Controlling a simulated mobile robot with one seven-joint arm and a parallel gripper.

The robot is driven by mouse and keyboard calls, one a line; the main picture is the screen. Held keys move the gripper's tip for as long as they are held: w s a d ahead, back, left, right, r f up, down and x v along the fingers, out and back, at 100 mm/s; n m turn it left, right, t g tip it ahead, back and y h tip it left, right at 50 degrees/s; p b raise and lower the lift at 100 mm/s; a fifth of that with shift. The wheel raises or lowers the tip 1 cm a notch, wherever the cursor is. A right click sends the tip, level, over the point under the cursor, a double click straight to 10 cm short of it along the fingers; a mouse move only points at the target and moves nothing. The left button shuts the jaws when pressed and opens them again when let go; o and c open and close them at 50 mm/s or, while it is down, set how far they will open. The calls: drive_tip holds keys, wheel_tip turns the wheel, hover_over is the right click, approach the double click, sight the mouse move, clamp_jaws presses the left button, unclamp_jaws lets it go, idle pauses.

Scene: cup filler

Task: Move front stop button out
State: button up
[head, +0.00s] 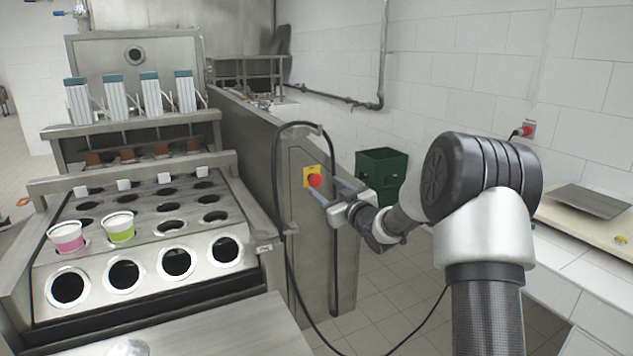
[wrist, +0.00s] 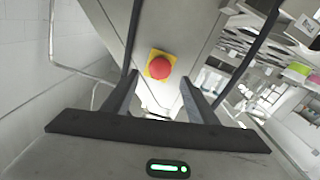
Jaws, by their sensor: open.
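The front stop button (head: 315,180) is a red knob on a yellow square plate on the steel end panel of the machine. It also shows in the wrist view (wrist: 160,67), beyond the fingertips and between the lines of the two fingers. My gripper (head: 332,192) is open, with its two fingers pointing at the panel close to the button. In the wrist view my gripper (wrist: 160,88) is empty, with the fingers spread to either side below the button. Whether a fingertip touches the plate or panel cannot be told.
A black cable (head: 284,220) hangs along the panel beside the button. The cup filler (head: 140,262) stands left, with a pink cup (head: 67,237) and a green cup (head: 120,227) in its holes. A green crate (head: 380,168) is behind my gripper. Another red button (head: 527,130) is on the right wall.

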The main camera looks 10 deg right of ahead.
sight(317, 180)
drive_tip(key=x, duration=0.6)
drive_tip(key=shift+w+a, duration=0.1)
drive_tip(key=shift+w, duration=0.2)
